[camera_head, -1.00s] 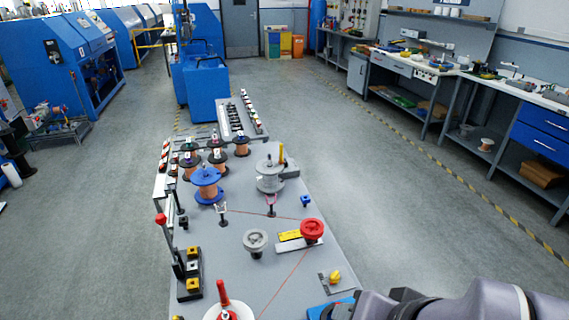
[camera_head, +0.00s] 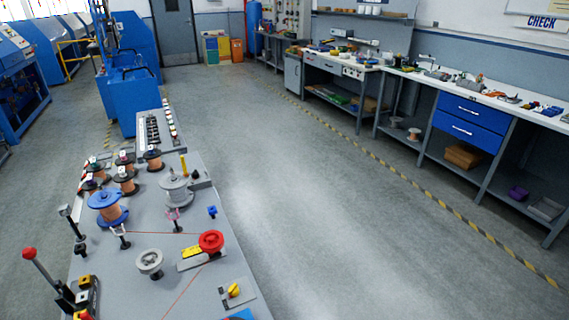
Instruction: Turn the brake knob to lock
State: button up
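A yellow knob (camera_head: 233,290) sits on a small flat grey plate (camera_head: 228,303) near the front right edge of the grey workbench (camera_head: 196,257). It looks like the brake knob, but its label and lock mark are too small to read. A red pulley wheel (camera_head: 211,241) stands beyond it, with a yellow and white scale (camera_head: 190,258) beside it. A grey pulley (camera_head: 149,262) is to the left. A thin red wire runs past the pulleys. My gripper is not in view.
A blue spool (camera_head: 106,206), a grey spool (camera_head: 174,187) and several copper spools stand farther back on the bench. A red-knobbed lever (camera_head: 29,253) rises at the left. Open floor (camera_head: 330,230) lies to the right, before side benches with blue drawers (camera_head: 468,122).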

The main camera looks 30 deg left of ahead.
aim_at(194, 175)
jog(key=i+l+z, duration=0.1)
jog(key=i+l, duration=0.25)
jog(key=i+l+z, duration=0.1)
jog(key=i+l, duration=0.2)
jog(key=i, duration=0.25)
jog(key=i+j+u, duration=0.3)
jog(key=u, duration=0.15)
jog(key=i+j+u, duration=0.3)
jog(key=u, duration=0.15)
jog(key=i+j+u, duration=0.1)
jog(key=i+u, duration=0.6)
jog(key=u, duration=0.15)
jog(key=i+l+u, duration=0.1)
jog(key=i+u, duration=0.35)
jog(key=i+l+u, duration=0.2)
jog(key=u, duration=0.25)
jog(key=i+j+u, duration=0.1)
jog(key=i+u, duration=0.2)
jog(key=u, duration=0.15)
jog(key=i+u, duration=0.45)
jog(key=i+l+u, duration=0.15)
jog(key=u, duration=0.3)
jog(key=i+l+u, duration=0.2)
jog(key=u, duration=0.25)
jog(key=i+l, duration=0.05)
jog(key=i, duration=0.05)
